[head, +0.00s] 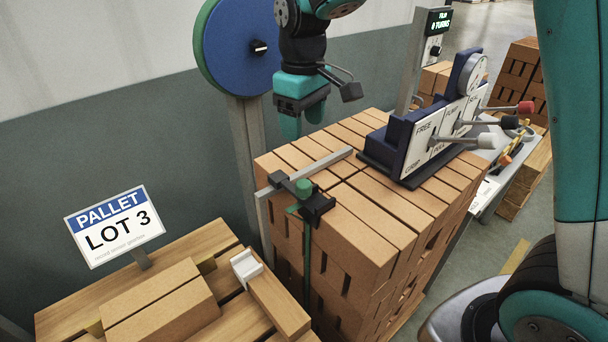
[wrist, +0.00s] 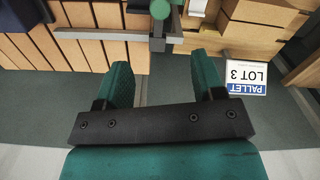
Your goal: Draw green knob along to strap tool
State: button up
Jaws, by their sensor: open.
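The green knob (head: 303,187) stands on a black slide at the near end of a grey rail (head: 325,163) on the brick stack. A green strap hangs from the slide down the stack's side. In the wrist view the knob (wrist: 160,9) is at the top edge, beyond my fingertips and between their lines. The dark blue strap tool (head: 398,139), with a white lettered panel, gauge and several levers, sits on the stack beyond the rail. My gripper (head: 303,118) is open and empty, above and behind the knob, apart from it. Its fingers also show in the wrist view (wrist: 164,68).
The brick stack (head: 390,215) fills the middle. A blue reel (head: 240,47) on a post stands behind it. A sign (head: 114,227) and a wooden pallet with bricks (head: 165,312) are at lower left. A display post (head: 417,60) rises beside the strap tool.

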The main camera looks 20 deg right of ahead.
aim_at(303, 183)
notch_tip(303, 183, down, 15)
jog(key=shift+p, duration=1.15)
